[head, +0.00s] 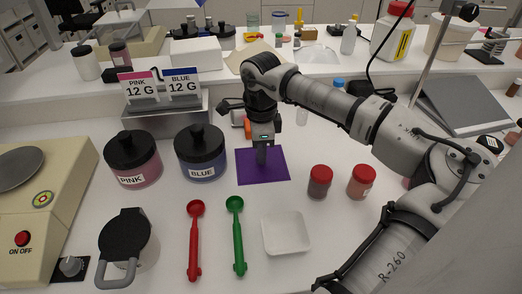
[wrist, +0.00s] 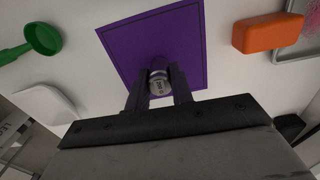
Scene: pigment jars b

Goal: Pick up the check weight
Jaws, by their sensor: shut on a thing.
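The check weight (wrist: 159,84) is a small silvery cylinder with dark marking on its top. In the wrist view it is between the two fingers of my gripper (wrist: 160,92), which is shut on it. A purple mat (wrist: 130,45) lies beneath it; I cannot tell whether the weight touches the mat. In the head view my gripper (head: 262,156) points down over the purple mat (head: 270,172), and its fingers hide the weight.
Left of the mat stand the blue jar (head: 201,153) and pink jar (head: 133,158). Two red-lidded jars (head: 320,181) (head: 361,181) stand right. In front lie a white dish (head: 286,233), a green scoop (head: 238,240) and a red scoop (head: 194,240). An orange block (wrist: 268,33) lies near the mat.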

